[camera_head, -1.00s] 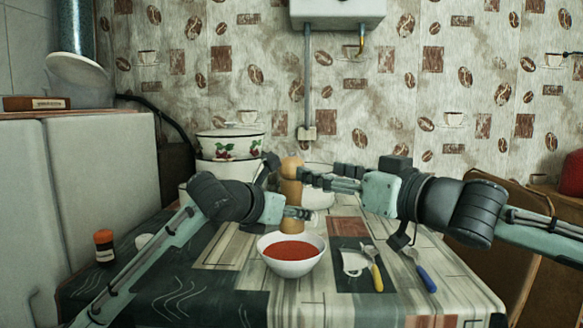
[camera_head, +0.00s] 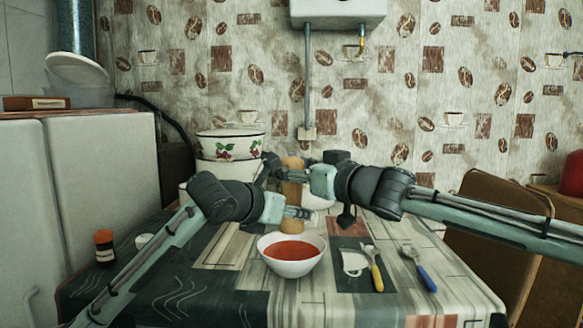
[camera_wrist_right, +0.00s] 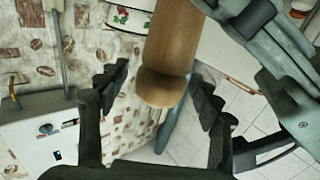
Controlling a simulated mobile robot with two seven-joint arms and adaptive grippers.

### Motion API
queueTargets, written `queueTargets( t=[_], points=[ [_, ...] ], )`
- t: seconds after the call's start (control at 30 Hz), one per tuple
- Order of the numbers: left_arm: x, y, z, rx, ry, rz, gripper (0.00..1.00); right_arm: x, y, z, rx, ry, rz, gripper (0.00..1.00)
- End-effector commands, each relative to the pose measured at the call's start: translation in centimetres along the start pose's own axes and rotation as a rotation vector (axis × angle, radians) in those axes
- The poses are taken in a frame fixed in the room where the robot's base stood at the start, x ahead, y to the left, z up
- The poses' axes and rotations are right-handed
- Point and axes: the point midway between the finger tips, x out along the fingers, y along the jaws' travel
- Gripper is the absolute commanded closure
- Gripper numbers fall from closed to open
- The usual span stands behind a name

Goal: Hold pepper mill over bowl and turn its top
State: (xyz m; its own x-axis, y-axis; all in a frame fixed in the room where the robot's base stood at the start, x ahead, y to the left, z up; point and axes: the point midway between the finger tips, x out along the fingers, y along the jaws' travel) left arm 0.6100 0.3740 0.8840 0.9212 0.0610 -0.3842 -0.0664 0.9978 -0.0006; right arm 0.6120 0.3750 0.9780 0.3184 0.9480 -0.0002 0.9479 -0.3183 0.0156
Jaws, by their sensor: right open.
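The wooden pepper mill (camera_head: 292,190) is upright behind the white bowl (camera_head: 292,267) of red contents. My left gripper (camera_head: 295,213) is at the mill's lower body, with fingers across its front; whether they press on it is unclear. My right gripper (camera_head: 284,174) is at the mill's upper part from the right, partly hiding it. In the right wrist view, the open fingers of my right gripper (camera_wrist_right: 163,88) are on either side of the mill's rounded top (camera_wrist_right: 160,87), with gaps showing. Whether the mill's base touches the table cannot be told.
Enamel pots (camera_head: 230,146) stand at the back left. A small orange-lidded jar (camera_head: 104,247) is at the left. The front of the tablecloth (camera_head: 330,306) is clear.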

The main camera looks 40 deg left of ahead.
Motion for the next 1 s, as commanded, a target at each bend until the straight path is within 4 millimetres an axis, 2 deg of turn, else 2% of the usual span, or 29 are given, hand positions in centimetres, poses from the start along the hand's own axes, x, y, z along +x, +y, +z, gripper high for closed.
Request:
queueTargets(
  t=[0.23, 0.63, 0.83, 1.0],
  points=[
    [-0.04, 0.01, 0.09, 0.0, -0.002, 0.0, 0.97, 0.06, -0.02, -0.02, 0.0, 0.0, 0.0, 0.35],
    [-0.04, 0.01, 0.09, 0.0, -0.002, 0.0, 0.97, 0.04, 0.01, -0.02, 0.0, 0.0, 0.0, 0.85],
    [-0.04, 0.0, 0.08, 0.0, -0.002, 0.0, 0.97, 0.25, -0.38, 0.2, 0.005, 0.001, 0.021, 0.87],
    [-0.05, -0.07, 0.08, 0.001, -0.003, -0.002, 0.97, 0.35, -0.73, 0.24, 0.008, 0.002, 0.109, 0.87]
  ],
)
